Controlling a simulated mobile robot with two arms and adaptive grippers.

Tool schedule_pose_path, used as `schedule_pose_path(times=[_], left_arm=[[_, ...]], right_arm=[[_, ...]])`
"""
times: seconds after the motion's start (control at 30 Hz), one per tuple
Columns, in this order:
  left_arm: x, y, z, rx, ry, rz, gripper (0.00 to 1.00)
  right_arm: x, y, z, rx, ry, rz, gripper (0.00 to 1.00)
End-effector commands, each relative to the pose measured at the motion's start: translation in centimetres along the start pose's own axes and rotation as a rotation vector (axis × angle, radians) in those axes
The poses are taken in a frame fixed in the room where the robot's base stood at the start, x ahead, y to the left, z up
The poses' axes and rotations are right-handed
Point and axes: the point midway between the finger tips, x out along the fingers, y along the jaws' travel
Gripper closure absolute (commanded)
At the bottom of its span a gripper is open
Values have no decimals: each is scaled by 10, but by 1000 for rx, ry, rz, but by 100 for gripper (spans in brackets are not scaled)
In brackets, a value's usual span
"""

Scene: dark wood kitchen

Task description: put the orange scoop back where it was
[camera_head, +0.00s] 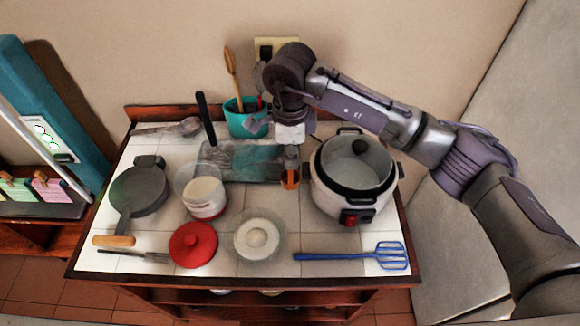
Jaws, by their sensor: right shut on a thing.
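My right arm reaches in from the right, and its gripper (290,163) points down over the back middle of the white-tiled counter (275,205). It is shut on the orange scoop (290,180), whose orange part shows just under the fingers. The rest of the scoop is hidden by the gripper. The scoop is by the right end of a grey-teal board (235,165), left of the rice cooker (352,190); I cannot tell whether it touches the counter. My left gripper is not in view.
A clear jar (207,195) with white contents stands left of centre. A grey pan (140,190) is left; a teal utensil pot (245,120) stands behind.

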Motion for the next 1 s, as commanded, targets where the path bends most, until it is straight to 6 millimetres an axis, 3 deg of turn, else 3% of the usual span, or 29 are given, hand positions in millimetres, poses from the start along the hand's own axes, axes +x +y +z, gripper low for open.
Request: schedule_pose_path(times=[0.13, 0.33, 0.6, 0.97, 1.0], left_arm=[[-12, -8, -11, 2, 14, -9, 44], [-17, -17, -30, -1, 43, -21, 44], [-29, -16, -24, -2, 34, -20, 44], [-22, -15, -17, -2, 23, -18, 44], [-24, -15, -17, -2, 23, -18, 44]], right_arm=[[21, 0, 0, 1, 0, 2, 100], [36, 0, 0, 1, 0, 2, 100], [68, 0, 0, 0, -1, 0, 100], [74, 0, 0, 0, -1, -2, 100], [72, 0, 0, 0, -1, -1, 78]])
